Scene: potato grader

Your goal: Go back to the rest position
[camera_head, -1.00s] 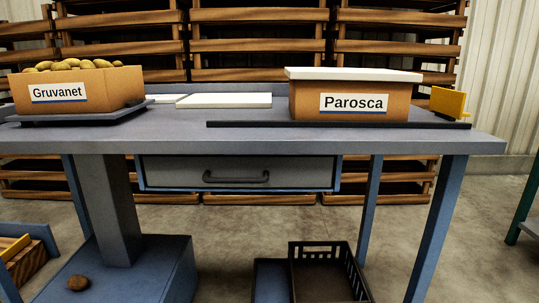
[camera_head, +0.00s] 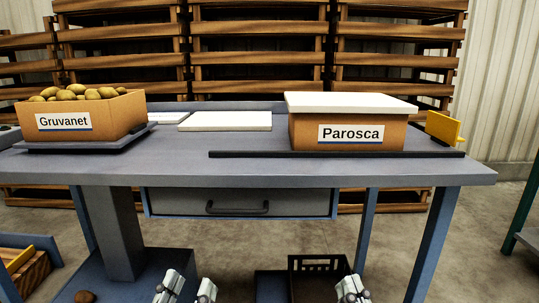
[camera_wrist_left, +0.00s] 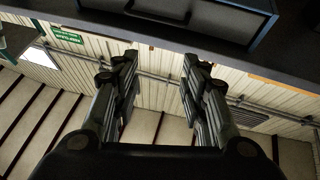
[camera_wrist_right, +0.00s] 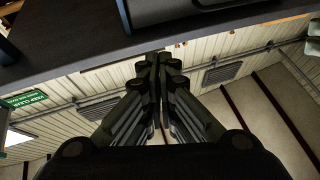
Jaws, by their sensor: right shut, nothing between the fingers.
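My left gripper (camera_head: 188,285) is low in the head view, in front of the table and below its drawer. Its two fingers are spread with nothing between them in the left wrist view (camera_wrist_left: 160,66). My right gripper (camera_head: 350,289) is at the bottom of the head view, in front of the black crate. Its fingertips meet and hold nothing in the right wrist view (camera_wrist_right: 160,58). Both grippers point up towards the underside of the table and touch nothing that I can see.
The grey table (camera_head: 270,173) with a closed drawer (camera_head: 180,202) spans the view. On it are the Gruvanet box (camera_head: 120,117) of potatoes, the lidded Parosca box (camera_head: 300,133), a white board (camera_head: 226,121) and a yellow piece (camera_head: 443,128). A black crate (camera_head: 320,262) stands below.

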